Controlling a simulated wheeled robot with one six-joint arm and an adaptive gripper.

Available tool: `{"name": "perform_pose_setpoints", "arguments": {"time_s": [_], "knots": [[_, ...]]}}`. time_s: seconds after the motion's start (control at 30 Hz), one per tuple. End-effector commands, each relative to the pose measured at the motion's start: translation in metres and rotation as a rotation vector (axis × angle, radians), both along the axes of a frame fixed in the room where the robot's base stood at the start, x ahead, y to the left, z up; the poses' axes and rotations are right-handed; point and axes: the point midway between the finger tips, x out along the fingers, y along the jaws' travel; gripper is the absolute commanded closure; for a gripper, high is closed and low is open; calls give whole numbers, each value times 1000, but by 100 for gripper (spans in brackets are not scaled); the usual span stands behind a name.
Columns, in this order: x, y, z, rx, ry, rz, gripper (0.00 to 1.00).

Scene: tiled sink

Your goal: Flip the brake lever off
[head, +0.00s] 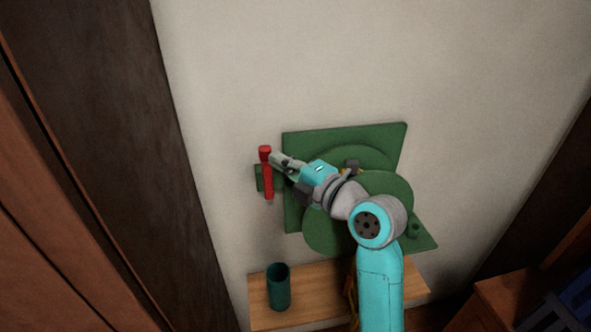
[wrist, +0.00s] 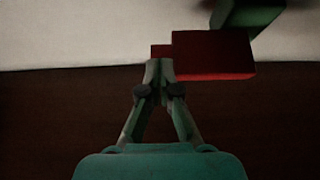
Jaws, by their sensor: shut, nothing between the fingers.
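The red brake lever (head: 267,180) stands upright on a small green mount (head: 258,178) on the wall, left of a large green plate. My gripper (head: 275,157) is at the lever's right side, near its upper end. In the wrist view the red lever (wrist: 213,54) lies just beyond and right of the fingertips, and my gripper (wrist: 159,68) is shut with its fingertips together. The fingertips overlap the lever's edge in that view; I cannot tell whether they touch it. Part of the green mount (wrist: 245,14) shows at the top right.
A green plate with round discs (head: 345,135) is on the wall behind my arm. A dark green cup (head: 278,288) stands on a wooden shelf (head: 325,311) below. Dark wood panels (head: 110,120) border the left side. The wall above the lever is clear.

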Motion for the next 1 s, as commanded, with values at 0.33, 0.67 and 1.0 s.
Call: {"name": "perform_pose_setpoints", "arguments": {"time_s": [0.33,0.67,1.0], "knots": [[5,7,0,0,0,0,100],[4,9,1,-20,-7,2,100],[3,15,2,-78,-24,1,100]]}}
